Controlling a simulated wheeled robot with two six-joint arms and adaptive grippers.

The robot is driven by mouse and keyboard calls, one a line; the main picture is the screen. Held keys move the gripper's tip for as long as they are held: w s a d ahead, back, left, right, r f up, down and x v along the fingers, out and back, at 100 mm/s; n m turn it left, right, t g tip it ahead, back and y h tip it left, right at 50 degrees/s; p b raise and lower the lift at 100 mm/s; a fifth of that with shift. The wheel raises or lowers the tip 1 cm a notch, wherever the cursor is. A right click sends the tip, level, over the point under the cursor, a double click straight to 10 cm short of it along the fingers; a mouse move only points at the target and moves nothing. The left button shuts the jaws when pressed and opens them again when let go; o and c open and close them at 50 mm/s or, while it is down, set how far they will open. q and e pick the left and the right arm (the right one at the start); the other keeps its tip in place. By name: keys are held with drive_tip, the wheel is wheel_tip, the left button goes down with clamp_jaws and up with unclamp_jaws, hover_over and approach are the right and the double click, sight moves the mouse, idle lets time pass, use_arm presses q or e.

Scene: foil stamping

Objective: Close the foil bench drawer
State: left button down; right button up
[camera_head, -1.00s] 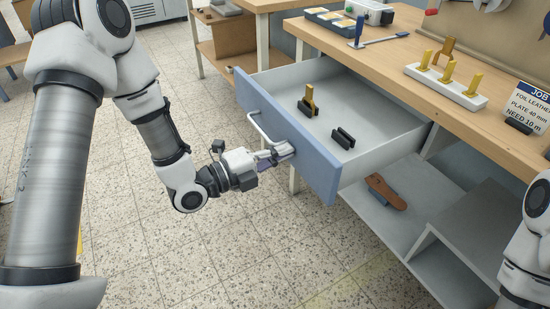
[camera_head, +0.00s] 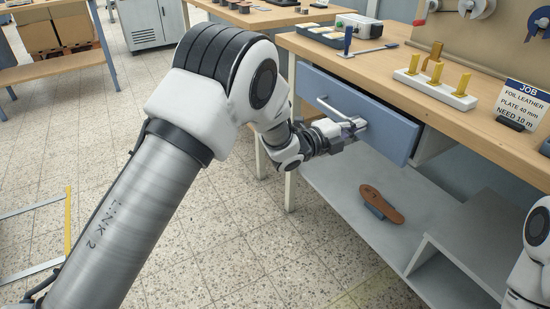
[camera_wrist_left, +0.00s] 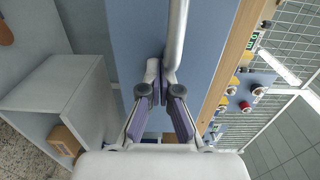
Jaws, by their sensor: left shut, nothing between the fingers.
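The blue drawer front (camera_head: 390,128) sits close under the bench top in the head view. The drawer's inside is out of sight, and a pale strip shows past its right end. Its pale bar handle (camera_head: 333,108) also shows in the wrist view (camera_wrist_left: 177,35). My left gripper (camera_head: 357,124) is at the handle's right end, in front of the drawer. In the wrist view my left gripper's fingertips (camera_wrist_left: 163,88) are together with nothing between them, at the handle's end against or very near the blue front; contact is unclear. My right gripper is not in view.
The wooden bench top (camera_head: 400,90) carries a tray, a blue-handled tool, a white rack (camera_head: 435,88) with brass pieces and a JOB sign (camera_head: 525,104). A brown piece (camera_head: 381,204) lies on the lower shelf (camera_head: 340,188).

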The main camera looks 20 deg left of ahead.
sight(368, 120)
use_arm(q)
drive_tip(key=x, duration=0.3)
drive_tip(key=shift+w+d, duration=0.2)
drive_tip(key=shift+w, duration=0.1)
drive_tip(key=shift+r, duration=0.25)
drive_tip(key=shift+r, duration=0.1)
